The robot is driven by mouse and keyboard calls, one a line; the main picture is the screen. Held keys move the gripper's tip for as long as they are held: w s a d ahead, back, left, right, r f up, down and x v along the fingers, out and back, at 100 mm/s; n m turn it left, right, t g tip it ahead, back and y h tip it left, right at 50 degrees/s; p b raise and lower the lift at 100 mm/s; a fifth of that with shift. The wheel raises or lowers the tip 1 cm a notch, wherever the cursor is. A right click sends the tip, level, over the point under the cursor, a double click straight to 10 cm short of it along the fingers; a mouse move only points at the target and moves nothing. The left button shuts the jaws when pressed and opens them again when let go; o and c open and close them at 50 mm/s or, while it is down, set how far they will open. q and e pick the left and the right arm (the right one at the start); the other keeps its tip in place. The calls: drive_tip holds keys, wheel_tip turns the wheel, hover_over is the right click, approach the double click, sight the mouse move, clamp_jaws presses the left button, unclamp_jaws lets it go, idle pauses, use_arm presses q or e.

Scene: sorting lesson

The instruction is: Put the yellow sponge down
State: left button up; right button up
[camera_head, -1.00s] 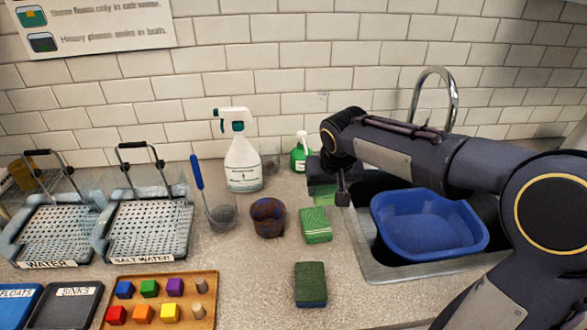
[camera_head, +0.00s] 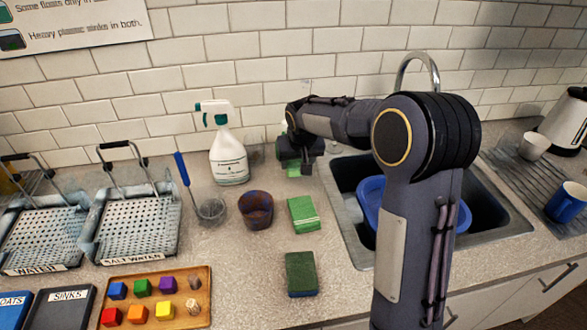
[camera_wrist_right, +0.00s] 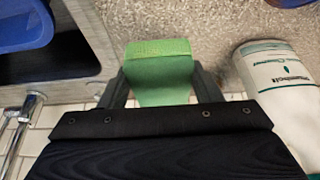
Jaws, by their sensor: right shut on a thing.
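My right gripper (camera_head: 295,168) is over the back of the counter, left of the sink and right of the spray bottle. It is shut on a green, block-like sponge (camera_wrist_right: 160,62), which fills the space between the fingers in the wrist view. I see no yellow face on it. A little green shows under the gripper in the head view; whether it touches the counter I cannot tell. A green striped sponge or cloth (camera_head: 304,214) and a dark green-topped sponge with a blue base (camera_head: 300,274) lie on the counter in front. My left gripper is out of view.
A white spray bottle (camera_head: 228,150) stands close to the gripper, also in the wrist view (camera_wrist_right: 280,90). A dark cup (camera_head: 256,210) and a strainer (camera_head: 211,210) stand nearby. The sink (camera_head: 490,222) with a blue tub (camera_head: 370,200) is right. A block tray (camera_head: 205,275) is front left.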

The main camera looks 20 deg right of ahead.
hover_over(294, 182)
drive_tip(key=f, duration=0.3)
drive_tip(key=f+p, duration=0.1)
drive_tip(key=shift+s+f, duration=0.15)
drive_tip(key=shift+s, duration=0.1)
drive_tip(key=x, duration=0.3)
drive_tip(key=shift+s+a+f, duration=0.15)
drive_tip(key=shift+s+f, duration=0.05)
drive_tip(key=shift+f, duration=0.2)
drive_tip(key=o, duration=0.9)
